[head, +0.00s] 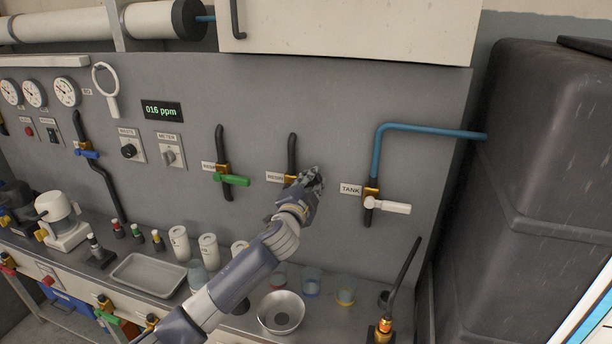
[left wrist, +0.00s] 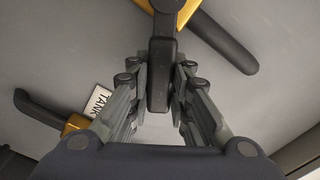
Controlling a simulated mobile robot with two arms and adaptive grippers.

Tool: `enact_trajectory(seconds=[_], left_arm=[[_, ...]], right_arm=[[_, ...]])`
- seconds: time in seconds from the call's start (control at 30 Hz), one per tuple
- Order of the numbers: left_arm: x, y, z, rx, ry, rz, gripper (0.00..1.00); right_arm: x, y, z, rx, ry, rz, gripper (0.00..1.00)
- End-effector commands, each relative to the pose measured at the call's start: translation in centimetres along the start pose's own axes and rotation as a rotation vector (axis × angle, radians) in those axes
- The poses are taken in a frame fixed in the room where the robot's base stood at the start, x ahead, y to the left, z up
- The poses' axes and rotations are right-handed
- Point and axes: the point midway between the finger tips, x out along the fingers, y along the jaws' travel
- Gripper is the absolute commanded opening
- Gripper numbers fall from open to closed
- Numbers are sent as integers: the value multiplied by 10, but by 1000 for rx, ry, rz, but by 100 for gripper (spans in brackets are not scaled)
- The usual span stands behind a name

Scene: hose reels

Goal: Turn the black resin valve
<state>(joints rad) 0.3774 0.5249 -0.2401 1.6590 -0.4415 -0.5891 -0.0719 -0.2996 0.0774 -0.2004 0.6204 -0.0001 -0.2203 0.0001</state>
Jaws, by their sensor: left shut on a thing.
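The black valve handle (left wrist: 160,82) lies between the two fingers of my left gripper (left wrist: 160,100) in the left wrist view, and the gripper is shut on it. Its brass body (left wrist: 190,12) and black hose (left wrist: 230,45) show beyond the fingers. In the head view my left gripper (head: 314,184) is at the middle wall valve and hides its handle; only a bit of the brass body (head: 290,181) and the hose above show. The label (head: 276,177) beside it is too small to read surely. My right gripper is not in view.
A green-handled valve (head: 236,180) is to the left and a white-handled TANK valve (head: 388,206) to the right. Below, the bench holds a metal bowl (head: 281,312), several cups and a tray (head: 148,275). A large dark tank (head: 540,150) stands at the right.

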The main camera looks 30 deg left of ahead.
Motion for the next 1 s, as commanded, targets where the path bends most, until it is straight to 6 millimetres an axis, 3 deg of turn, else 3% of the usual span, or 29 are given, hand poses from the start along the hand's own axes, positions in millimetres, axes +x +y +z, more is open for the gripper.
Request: enact_trajectory(seconds=[0.5,1.0], left_arm=[[0,32,7,418,0,2,0],[0,41,12,552,1,2,0]], right_arm=[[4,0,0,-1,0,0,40],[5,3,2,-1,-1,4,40]])
